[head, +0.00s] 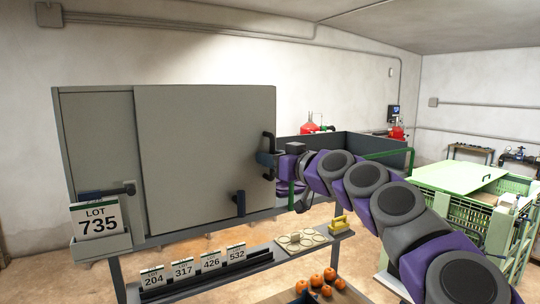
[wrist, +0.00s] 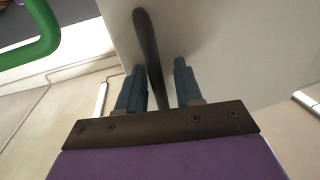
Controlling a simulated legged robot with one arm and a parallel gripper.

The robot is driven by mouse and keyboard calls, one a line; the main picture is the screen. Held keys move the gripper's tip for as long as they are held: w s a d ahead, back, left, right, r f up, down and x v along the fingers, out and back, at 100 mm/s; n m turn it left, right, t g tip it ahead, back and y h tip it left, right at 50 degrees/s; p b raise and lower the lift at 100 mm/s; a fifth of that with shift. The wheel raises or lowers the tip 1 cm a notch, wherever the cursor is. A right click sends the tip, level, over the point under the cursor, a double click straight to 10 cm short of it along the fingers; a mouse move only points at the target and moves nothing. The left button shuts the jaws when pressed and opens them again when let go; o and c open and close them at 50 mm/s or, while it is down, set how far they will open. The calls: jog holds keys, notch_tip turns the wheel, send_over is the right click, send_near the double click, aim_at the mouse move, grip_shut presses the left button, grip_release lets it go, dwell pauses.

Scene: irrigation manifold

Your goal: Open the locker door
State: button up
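The grey locker (head: 98,140) stands on a bench at the left of the head view. Its large flat door panel (head: 205,145) covers the right part of the front; I cannot tell whether it stands slightly ajar. A dark upright bar handle (head: 268,140) is at the panel's right edge. My gripper (head: 266,159) is at that handle, and my arm reaches in from the right. In the wrist view the handle (wrist: 148,50) passes between the two blue fingers of my gripper (wrist: 160,85). The fingers are apart, with visible gaps beside the handle.
A dark blue handle (head: 240,203) sits low on the panel, and a dark lever (head: 112,190) is at left above the LOT 735 card (head: 97,218). Numbered cards (head: 210,261) and oranges (head: 316,284) are below. A green crate (head: 460,205) stands at right.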

jog(key=shift+w+d, duration=0.15)
jog(key=shift+c, duration=0.3)
grip_shut()
dwell(0.3)
